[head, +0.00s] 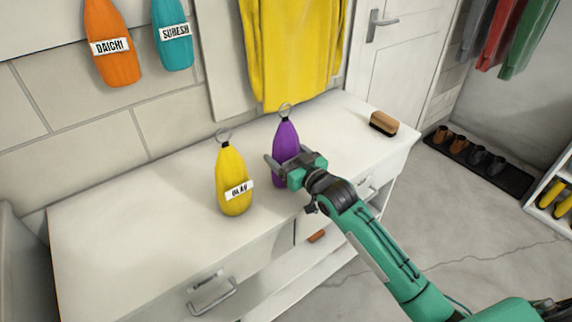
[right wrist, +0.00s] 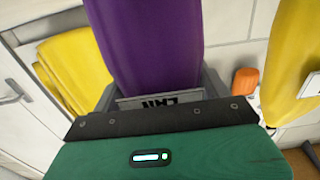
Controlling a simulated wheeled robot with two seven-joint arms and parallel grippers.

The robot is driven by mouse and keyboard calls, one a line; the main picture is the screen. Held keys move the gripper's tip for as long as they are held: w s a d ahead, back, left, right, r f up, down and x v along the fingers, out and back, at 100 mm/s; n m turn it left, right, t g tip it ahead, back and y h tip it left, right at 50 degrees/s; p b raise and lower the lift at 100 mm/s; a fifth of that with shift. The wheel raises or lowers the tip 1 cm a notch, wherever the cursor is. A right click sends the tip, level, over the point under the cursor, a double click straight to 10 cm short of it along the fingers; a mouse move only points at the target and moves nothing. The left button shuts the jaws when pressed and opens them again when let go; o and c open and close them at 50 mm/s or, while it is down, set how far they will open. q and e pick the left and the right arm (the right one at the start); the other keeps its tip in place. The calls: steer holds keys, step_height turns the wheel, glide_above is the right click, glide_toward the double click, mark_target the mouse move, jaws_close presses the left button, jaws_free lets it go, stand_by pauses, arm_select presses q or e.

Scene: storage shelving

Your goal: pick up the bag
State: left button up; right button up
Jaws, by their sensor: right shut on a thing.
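A purple bag (head: 285,140) with a ring at its top stands upright on the white cabinet top. My right gripper (head: 284,166) is shut on the purple bag, around its middle. In the right wrist view the purple bag (right wrist: 150,45) fills the space between the fingers, and a white name label (right wrist: 160,100) shows upside down, partly hidden by the gripper. A yellow bag (head: 232,178) labelled OLAV stands just left of the purple one. My left gripper is in neither view.
The cabinet top (head: 130,215) is clear at the left. A brush (head: 384,122) lies at its right end. Orange (head: 112,45) and teal (head: 173,38) bags and a yellow cloth (head: 290,50) hang on the wall. Shoes (head: 470,152) stand on a floor mat.

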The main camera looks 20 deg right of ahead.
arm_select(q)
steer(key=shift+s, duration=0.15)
arm_select(e)
steer(key=shift+r, duration=0.1)
steer(key=shift+r, duration=0.5)
step_height(320, 180, up, 18)
steer(key=shift+p, duration=0.55)
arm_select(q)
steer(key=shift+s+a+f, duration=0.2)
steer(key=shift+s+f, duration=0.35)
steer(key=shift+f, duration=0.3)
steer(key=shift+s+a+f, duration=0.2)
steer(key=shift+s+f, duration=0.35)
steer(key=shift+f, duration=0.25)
arm_select(e)
steer(key=shift+r, duration=0.5)
steer(key=shift+f, duration=0.1)
